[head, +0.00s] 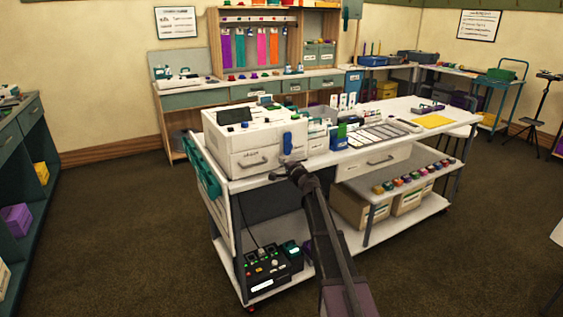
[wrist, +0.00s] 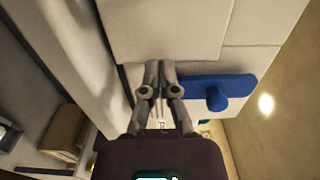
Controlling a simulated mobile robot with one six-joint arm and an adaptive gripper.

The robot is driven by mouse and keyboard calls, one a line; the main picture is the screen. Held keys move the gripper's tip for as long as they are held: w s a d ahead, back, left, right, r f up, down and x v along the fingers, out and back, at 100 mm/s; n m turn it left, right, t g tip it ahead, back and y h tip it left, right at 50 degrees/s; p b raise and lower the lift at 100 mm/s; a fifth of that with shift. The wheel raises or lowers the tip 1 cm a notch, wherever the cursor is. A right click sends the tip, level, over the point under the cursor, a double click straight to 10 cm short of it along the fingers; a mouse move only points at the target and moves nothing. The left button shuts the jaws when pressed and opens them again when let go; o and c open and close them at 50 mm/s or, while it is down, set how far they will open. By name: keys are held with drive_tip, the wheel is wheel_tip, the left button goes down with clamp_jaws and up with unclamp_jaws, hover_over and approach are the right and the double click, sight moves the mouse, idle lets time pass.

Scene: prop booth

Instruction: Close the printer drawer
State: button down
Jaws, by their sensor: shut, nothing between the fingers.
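The white printer (head: 222,136) stands on the near end of the white worktable. Its labelled drawer front (head: 245,166) with a grey handle (head: 252,162) faces me; I cannot tell how far it stands out. A blue lever (head: 288,142) is on the printer's front, right of the drawer handle. My gripper (head: 287,166) is just below the lever, at the printer's lower right front. In the wrist view my gripper (wrist: 159,66) is shut and empty, its tips close to a white panel (wrist: 165,35). The blue lever (wrist: 205,91) is beside the fingers; contact is unclear.
The worktable (head: 245,183) has another drawer (head: 372,163) to the right and a lower shelf with a black control box (head: 270,270). A side shelf (head: 415,178) holds several coloured knobs. Small boxes and cards stand behind the printer's right side. The floor in front is clear.

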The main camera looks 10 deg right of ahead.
drive_tip(key=v, duration=1.3)
drive_tip(key=shift+r, duration=0.15)
drive_tip(key=shift+a, duration=0.1)
drive_tip(key=s+a+f+n+g+y, duration=0.2)
drive_tip(key=s+a+f+n+g, duration=0.9)
drive_tip(key=s, duration=0.4)
drive_tip(key=s+d+f+n+g+h, duration=0.2)
drive_tip(key=s+f+g+h, duration=0.15)
drive_tip(key=s, duration=0.55)
drive_tip(key=s+d+f+n+g+h, duration=0.1)
drive_tip(key=s+d+f+g+h, duration=0.2)
drive_tip(key=s, duration=0.7)
wheel_tip(320, 180, up, 19)
drive_tip(key=h+p, duration=0.1)
drive_tip(key=p, duration=1.8)
drive_tip(key=shift+w+a+f+p, duration=0.25)
drive_tip(key=shift+w+a+p, duration=0.1)
drive_tip(key=shift+w+d+f, duration=0.1)
